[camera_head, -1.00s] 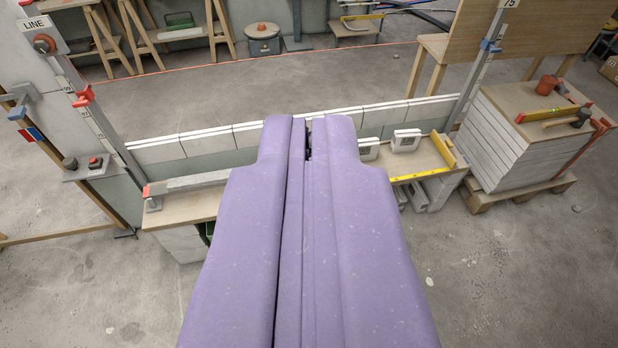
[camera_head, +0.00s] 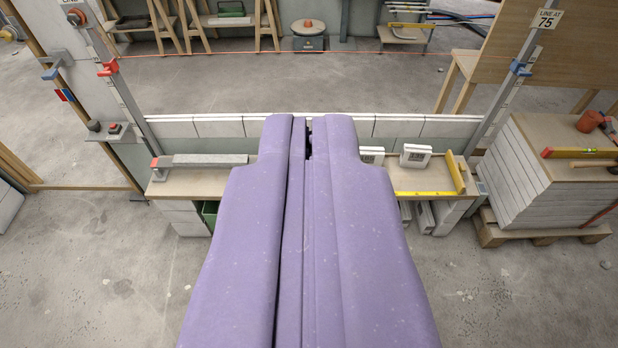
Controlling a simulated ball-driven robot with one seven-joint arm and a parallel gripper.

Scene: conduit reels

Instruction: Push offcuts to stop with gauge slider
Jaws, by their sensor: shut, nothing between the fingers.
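My purple gripper (camera_head: 308,122) is shut and empty, pointing away from the camera over the middle of a low wooden bench (camera_head: 190,187). It hides the middle of the bench top. A white block, likely an offcut (camera_head: 416,156), stands on the bench to the right of the gripper. A second white block (camera_head: 371,156) is partly hidden by the gripper's right side. A wooden strip, likely the stop (camera_head: 455,172), stands at the bench's right end. A grey bar with a red end, possibly the gauge slider (camera_head: 205,160), lies on the left part.
A yellow rule (camera_head: 425,193) runs along the bench's front edge at right. A low white block wall (camera_head: 400,126) runs behind the bench. Upright posts stand at left (camera_head: 122,85) and right (camera_head: 512,80). A loaded pallet (camera_head: 545,235) stands at right. The front floor is clear.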

